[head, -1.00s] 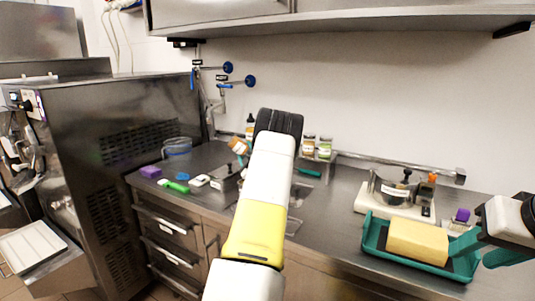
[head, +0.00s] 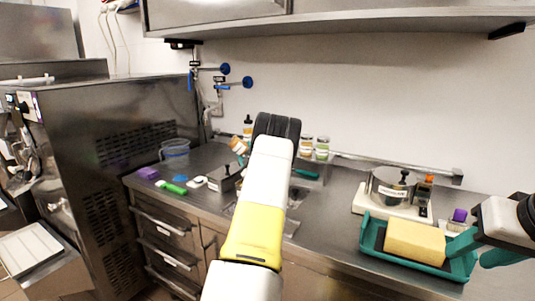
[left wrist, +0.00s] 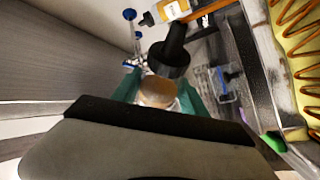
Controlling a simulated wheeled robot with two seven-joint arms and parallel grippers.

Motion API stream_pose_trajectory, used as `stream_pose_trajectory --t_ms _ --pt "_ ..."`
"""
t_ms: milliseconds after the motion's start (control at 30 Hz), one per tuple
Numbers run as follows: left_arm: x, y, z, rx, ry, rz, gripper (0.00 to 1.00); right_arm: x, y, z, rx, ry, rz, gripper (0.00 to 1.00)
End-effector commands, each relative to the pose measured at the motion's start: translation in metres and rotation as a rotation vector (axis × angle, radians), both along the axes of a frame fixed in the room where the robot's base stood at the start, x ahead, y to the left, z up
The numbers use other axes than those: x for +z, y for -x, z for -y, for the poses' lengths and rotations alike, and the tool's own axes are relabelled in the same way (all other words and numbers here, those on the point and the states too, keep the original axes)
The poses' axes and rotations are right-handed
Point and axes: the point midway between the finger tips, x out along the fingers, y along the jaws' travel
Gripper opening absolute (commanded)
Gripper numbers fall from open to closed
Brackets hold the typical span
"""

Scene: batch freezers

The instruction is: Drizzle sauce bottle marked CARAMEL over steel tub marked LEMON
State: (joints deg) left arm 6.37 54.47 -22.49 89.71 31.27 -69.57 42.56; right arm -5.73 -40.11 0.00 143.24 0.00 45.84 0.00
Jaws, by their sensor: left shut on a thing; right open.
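In the left wrist view, my left gripper (left wrist: 158,97) is shut on a sauce bottle (left wrist: 158,91) with an amber body and black cap. The bottle's label cannot be read there. A steel tub (left wrist: 264,82) at the right edge of that view holds yellow contents crossed by brown drizzle lines; its marking is not visible. In the head view, my left arm hides most of the left gripper and the tub. A tilted amber bottle (head: 239,145) shows just left of the arm. My right gripper (head: 481,250) is open and empty at the right edge.
Another sauce bottle (head: 248,127) stands by the wall, also in the left wrist view (left wrist: 175,10). A teal tray (head: 372,243) with a yellow block (head: 414,242) lies beside my right gripper. A steel pot (head: 388,186) stands behind. Jars (head: 322,149) stand at the back.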

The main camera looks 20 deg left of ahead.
Motion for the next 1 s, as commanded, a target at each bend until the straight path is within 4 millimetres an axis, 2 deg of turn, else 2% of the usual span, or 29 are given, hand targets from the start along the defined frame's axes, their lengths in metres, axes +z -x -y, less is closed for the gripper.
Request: stream_pose_trajectory --t_ms 1000 --pt "0.001 -0.032 0.006 0.001 -0.001 0.002 0.02 0.000 0.000 0.000 0.000 0.000 0.000 0.42"
